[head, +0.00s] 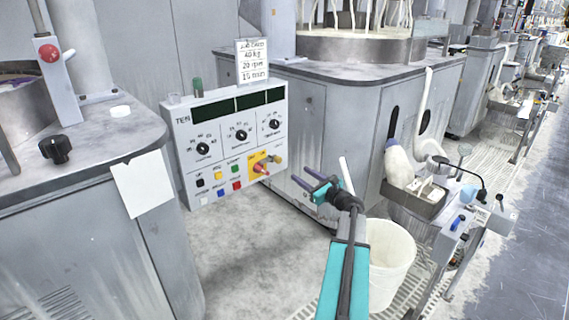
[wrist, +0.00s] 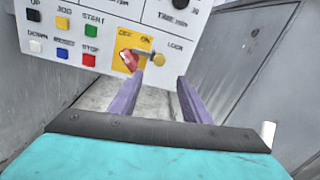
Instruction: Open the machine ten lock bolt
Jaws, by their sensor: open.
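The machine ten control panel (head: 228,140) is a white box with black dials and coloured buttons. On the plate is a red switch handle (wrist: 128,60), tilted. Beside it the lock bolt (wrist: 158,58) ends in a round yellow knob, its thin rod reaching left across the handle. The knob also shows in the head view (head: 277,159). My gripper (head: 299,174) is open and empty, to the right of the plate. In the wrist view its two purple fingers (wrist: 160,77) point towards the knob, apart from it.
A white bucket (head: 390,262) stands on the floor grating below my arm. A grey machine cabinet (head: 330,130) stands behind and right of the panel. A nearer cabinet (head: 85,220) with a hanging white sheet (head: 143,184) is at left. Open space lies around my gripper.

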